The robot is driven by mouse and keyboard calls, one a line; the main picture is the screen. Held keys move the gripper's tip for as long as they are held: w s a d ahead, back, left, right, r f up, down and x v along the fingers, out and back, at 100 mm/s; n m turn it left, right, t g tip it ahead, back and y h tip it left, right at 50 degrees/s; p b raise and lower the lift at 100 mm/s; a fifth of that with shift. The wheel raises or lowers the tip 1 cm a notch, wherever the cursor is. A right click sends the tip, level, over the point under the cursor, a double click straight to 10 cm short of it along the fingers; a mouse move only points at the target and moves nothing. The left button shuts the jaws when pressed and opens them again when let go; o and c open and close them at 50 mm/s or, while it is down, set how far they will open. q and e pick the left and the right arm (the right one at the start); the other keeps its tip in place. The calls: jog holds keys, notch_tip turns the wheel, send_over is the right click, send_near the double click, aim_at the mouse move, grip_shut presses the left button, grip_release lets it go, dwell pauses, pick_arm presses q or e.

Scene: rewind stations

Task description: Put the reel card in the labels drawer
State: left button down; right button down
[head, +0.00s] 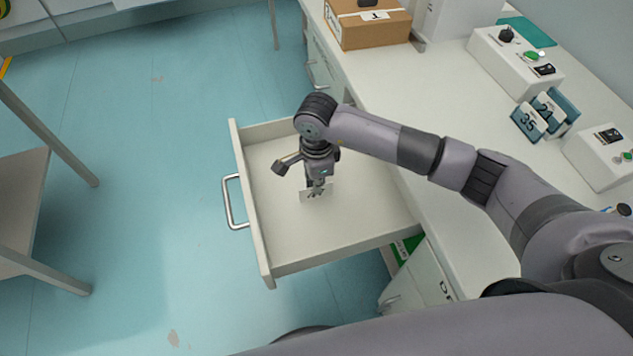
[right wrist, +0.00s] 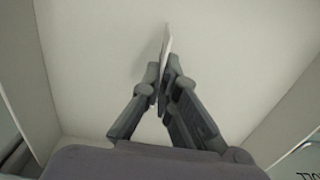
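The labels drawer (head: 350,215) is pulled out from the white bench, and its floor looks bare. My right gripper (head: 317,190) points down inside the drawer's outline. It is shut on a thin white card (head: 305,196), the reel card. In the right wrist view the card (right wrist: 167,42) stands on edge between the two fingertips (right wrist: 161,85), above the drawer floor (right wrist: 100,45). I cannot tell whether the card touches the floor. The fingers hide part of the card. My left gripper is not in view.
The drawer's metal handle (head: 229,202) faces the aisle. A cardboard box (head: 366,25), control boxes (head: 515,62) and number cards (head: 528,121) stand on the bench. A grey table (head: 22,200) is at left. The blue floor between is clear.

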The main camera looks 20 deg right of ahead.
jog(key=shift+f, duration=0.15)
jog(key=shift+f, duration=0.1)
jog(key=c, duration=1.8)
grip_release()
notch_tip(320, 180, up, 12)
jog(key=b, duration=0.1)
jog(key=shift+r, duration=0.2)
